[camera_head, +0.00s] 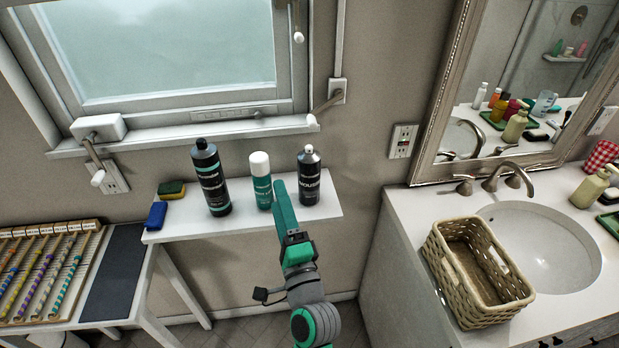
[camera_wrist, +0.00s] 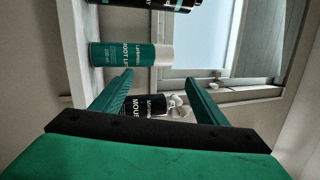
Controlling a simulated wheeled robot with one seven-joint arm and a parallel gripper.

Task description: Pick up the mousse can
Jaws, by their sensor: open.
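The mousse can (camera_head: 308,179) is black with a pale nozzle and white lettering. It stands upright at the right of the white shelf (camera_head: 325,208) under the window. My gripper (camera_head: 280,186) is in front of the shelf, left of the mousse can and overlapping the edge of the green can in the head view. In the wrist view my gripper (camera_wrist: 160,80) is open, its two green fingers spread with nothing held. There the mousse can (camera_wrist: 148,105) shows sideways between the fingers, its lower part partly hidden by the left finger and gripper body.
A green can with a white cap (camera_head: 260,180) stands close left of the mousse can. A tall black bottle (camera_head: 210,178) stands further left, beside a sponge (camera_head: 171,190) and a blue block (camera_head: 156,215). A wicker basket (camera_head: 440,262) sits on the sink counter at right.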

